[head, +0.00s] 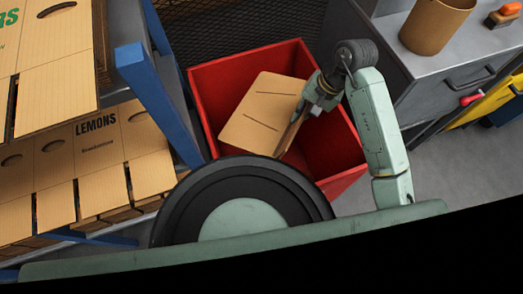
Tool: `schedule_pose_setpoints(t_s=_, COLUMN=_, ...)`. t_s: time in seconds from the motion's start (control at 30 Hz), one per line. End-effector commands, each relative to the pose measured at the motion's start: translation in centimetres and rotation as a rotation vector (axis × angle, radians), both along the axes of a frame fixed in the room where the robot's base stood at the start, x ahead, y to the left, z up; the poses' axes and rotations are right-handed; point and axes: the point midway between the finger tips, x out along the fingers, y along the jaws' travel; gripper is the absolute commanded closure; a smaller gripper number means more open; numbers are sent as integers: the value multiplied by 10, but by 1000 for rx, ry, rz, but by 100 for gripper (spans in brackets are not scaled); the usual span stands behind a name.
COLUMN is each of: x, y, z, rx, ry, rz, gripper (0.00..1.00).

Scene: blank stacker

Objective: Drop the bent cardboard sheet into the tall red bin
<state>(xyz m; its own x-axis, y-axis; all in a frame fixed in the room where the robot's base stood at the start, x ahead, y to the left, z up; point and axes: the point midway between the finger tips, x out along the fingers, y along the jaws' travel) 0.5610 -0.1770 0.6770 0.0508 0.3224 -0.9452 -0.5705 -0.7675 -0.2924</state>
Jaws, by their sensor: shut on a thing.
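The tall red bin (205,85) stands open-topped in the middle of the head view. The bent cardboard sheet (258,108) is tan with dark slits and a folded edge on its right side. It shows over the bin's opening, tilted. My gripper (305,110) is at the sheet's right edge, above the bin, and is shut on the sheet. The sheet hides part of the bin's inside, and my own body hides the bin's near left part. The fingertips are small and partly hidden.
A blue rack with flat lemon cartons (95,160) stands at the left, its blue post (150,95) close to the bin. At the right is a grey cabinet (440,75) with a brown cylindrical container (437,27) and an orange-handled brush (505,14) on top. Dark mesh lies behind the bin.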

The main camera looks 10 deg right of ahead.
Motion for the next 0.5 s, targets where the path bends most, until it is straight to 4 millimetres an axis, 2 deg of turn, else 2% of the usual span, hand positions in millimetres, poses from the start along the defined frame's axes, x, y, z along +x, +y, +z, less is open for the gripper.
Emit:
schedule_pose_setpoints(t_s=0.27, x=0, y=0, z=-2, rx=0, ry=0, rz=0, gripper=100)
schedule_pose_setpoints(t_s=0.3, x=0, y=0, z=-1, rx=0, ry=0, rz=0, gripper=92)
schedule_pose_setpoints(t_s=0.5, x=0, y=0, z=-1, rx=0, ry=0, rz=0, gripper=79)
